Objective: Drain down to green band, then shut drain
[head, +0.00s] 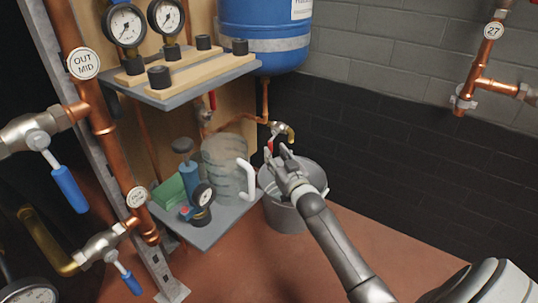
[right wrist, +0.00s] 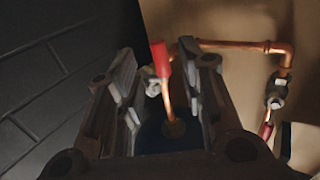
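The drain valve (head: 280,129) is a small brass fitting on the copper pipe below the blue tank (head: 265,30). Its red lever (head: 269,147) hangs just beyond my right gripper (head: 281,158). In the right wrist view the red lever (right wrist: 159,58) stands between the two spread fingers of my right gripper (right wrist: 162,68), with gaps beside it; contact cannot be told. A grey bucket (head: 286,215) stands below the valve, partly hidden by my right arm. Two dial gauges (head: 123,25) (head: 166,16) stand above the upper shelf; no green band can be made out. My left gripper is out of view.
The upper grey shelf (head: 205,78) holds wooden strips with black knobs. The lower shelf (head: 212,230) holds a clear jug (head: 225,165), a small gauge and a green box. Blue-handled valves (head: 68,188) are at left. A dark brick wall (head: 400,150) stands behind; the floor at right is clear.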

